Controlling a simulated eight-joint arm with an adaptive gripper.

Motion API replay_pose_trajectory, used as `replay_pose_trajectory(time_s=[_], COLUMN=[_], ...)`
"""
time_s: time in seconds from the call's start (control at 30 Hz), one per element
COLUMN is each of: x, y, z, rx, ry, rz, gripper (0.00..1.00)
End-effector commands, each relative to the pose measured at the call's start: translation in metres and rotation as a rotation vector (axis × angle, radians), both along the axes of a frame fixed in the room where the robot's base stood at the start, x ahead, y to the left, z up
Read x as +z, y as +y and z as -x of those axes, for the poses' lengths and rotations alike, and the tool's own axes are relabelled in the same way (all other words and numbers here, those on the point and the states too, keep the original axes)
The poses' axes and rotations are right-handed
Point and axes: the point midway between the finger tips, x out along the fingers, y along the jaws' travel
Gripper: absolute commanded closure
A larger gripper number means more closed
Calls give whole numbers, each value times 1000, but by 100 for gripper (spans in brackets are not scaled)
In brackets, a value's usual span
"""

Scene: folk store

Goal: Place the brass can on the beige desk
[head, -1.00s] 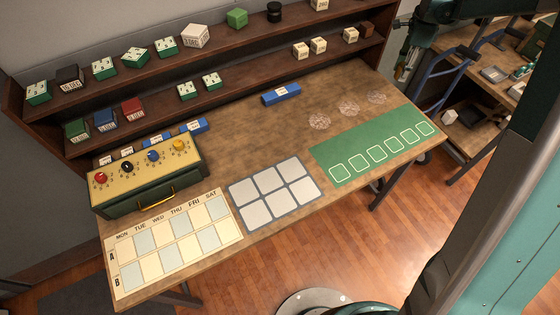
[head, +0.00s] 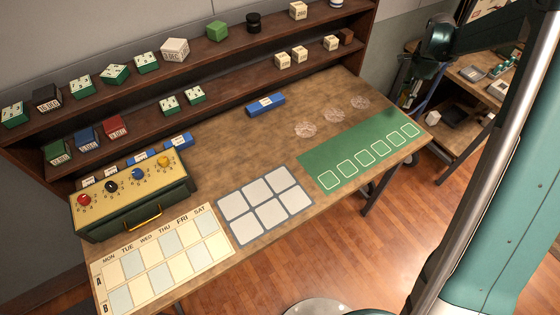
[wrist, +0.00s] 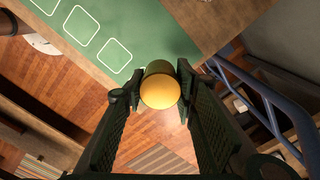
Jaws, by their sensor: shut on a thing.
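My gripper (wrist: 157,82) is shut on the brass can (wrist: 160,92), which shows its round golden end between the two dark fingers in the wrist view. The can is above the floor, near the edge of the green mat. In the head view, neither the gripper tips nor the can can be made out. A brown wooden desk (head: 215,140) fills the middle of the head view. I cannot tell whether it is the beige desk; no clearly beige desk shows.
The desk carries a weekday chart (head: 160,262), a grey six-square mat (head: 226,192), a green mat (head: 312,162), a knob box (head: 130,192) and a blue block (head: 265,104). Shelves with several small blocks stand behind.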

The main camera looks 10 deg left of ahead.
Motion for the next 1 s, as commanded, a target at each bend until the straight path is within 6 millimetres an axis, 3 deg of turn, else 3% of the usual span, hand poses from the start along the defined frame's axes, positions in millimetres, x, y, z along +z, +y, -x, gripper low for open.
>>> replay_pose_trajectory(time_s=[0.27, 0.7, 1.0], x=[-2, -53, -62], y=[0, 0, 0], z=[0, 0, 0], rx=[0, 0, 0], ry=[0, 0, 0], rz=[0, 0, 0], gripper=[86, 86, 86])
